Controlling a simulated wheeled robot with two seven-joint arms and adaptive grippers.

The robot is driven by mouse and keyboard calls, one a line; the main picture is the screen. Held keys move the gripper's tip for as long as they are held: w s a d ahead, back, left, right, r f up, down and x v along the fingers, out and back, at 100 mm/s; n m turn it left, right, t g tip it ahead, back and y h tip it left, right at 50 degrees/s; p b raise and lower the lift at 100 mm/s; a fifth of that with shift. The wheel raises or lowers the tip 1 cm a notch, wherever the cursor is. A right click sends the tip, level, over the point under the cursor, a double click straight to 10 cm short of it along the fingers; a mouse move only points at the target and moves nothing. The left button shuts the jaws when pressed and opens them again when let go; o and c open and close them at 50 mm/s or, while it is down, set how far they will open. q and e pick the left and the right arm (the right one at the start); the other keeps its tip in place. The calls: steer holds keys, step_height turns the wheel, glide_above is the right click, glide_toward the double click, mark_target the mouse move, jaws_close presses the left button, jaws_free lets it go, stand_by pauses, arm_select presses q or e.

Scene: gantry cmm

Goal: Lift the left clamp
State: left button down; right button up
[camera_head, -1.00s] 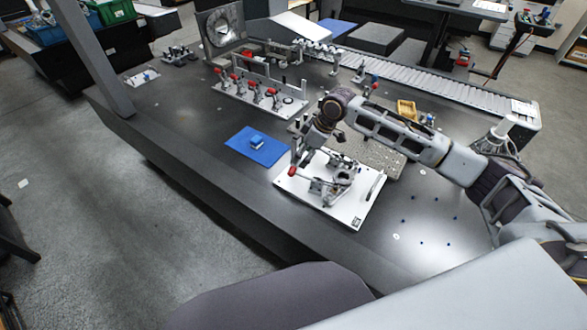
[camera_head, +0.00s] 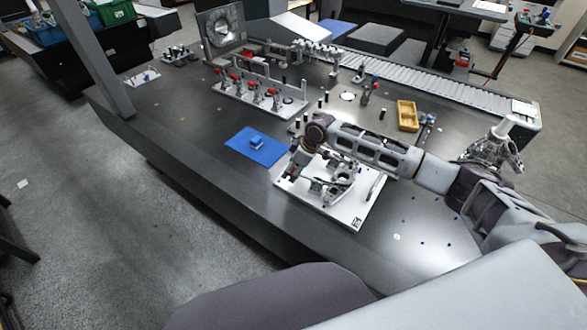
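A white fixture plate (camera_head: 345,217) lies on the dark table, with metal clamp parts (camera_head: 322,188) and a ring-shaped part on it. My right arm comes in from the right, and its gripper (camera_head: 291,172) points down over the plate's left corner. The left clamp is mostly hidden behind this gripper, and its red handle tip does not show now. The fingers are too small and covered to tell whether they are open or shut, or whether they touch the clamp. My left gripper is not in view.
A blue mat (camera_head: 270,152) with a small blue block (camera_head: 256,141) lies left of the plate. A rack with red-handled clamps (camera_head: 262,103) stands behind. A yellow tray (camera_head: 407,115) and a roller conveyor (camera_head: 440,84) are at the back right. Table space left of the mat is clear.

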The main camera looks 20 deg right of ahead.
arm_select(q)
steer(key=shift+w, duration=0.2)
arm_select(e)
steer(key=c, duration=0.7)
jaws_close()
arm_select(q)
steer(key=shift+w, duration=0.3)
